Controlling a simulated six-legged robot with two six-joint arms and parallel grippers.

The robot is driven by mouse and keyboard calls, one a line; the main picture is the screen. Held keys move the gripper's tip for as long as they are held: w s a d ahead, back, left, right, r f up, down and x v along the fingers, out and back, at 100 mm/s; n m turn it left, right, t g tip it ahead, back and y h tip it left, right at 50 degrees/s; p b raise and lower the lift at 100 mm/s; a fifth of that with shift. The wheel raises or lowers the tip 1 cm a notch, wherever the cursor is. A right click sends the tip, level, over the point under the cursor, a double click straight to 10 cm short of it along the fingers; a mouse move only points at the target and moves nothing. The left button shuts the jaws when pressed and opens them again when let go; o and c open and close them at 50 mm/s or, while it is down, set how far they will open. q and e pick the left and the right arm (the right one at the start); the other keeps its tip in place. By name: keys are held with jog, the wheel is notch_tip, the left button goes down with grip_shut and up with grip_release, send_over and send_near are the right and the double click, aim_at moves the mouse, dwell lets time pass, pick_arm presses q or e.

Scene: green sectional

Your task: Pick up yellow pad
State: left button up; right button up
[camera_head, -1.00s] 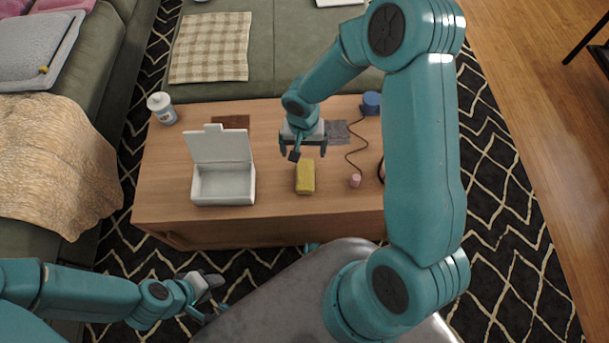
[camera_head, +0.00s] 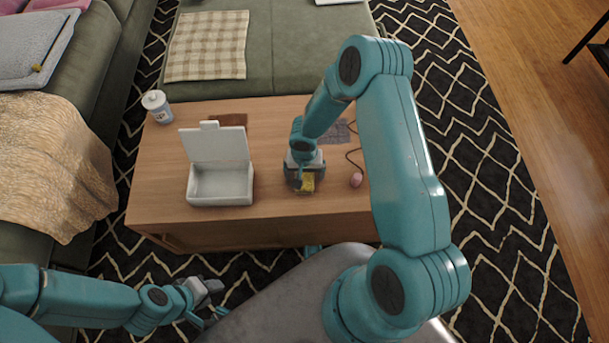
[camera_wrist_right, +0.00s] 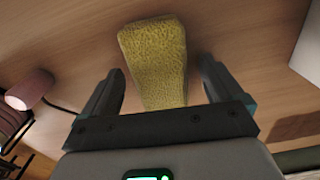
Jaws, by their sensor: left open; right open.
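The yellow pad (camera_head: 308,183) lies on the wooden table near its front edge. In the head view my right gripper (camera_head: 305,186) is over it and hides much of it. In the right wrist view the yellow pad (camera_wrist_right: 157,60) lies ahead of and partly between the two open fingers of my right gripper (camera_wrist_right: 160,82). A gap shows between each finger and the pad. My left gripper (camera_head: 212,300) is open and empty, low in front of the table over the rug.
An open white box (camera_head: 221,185) with its lid up stands left of the pad. A white jar (camera_head: 157,106) stands at the table's back left. A pink cylinder (camera_head: 356,180) with a dark cord sits just right of my right gripper. Wood between box and pad is clear.

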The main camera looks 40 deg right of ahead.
jog(key=c, duration=1)
jog(key=shift+c, duration=0.2)
notch_tip(320, 180, up, 20)
jog(key=p, duration=0.4)
jog(key=o, duration=0.5)
jog(key=c, duration=0.4)
jog(key=shift+r, duration=0.1)
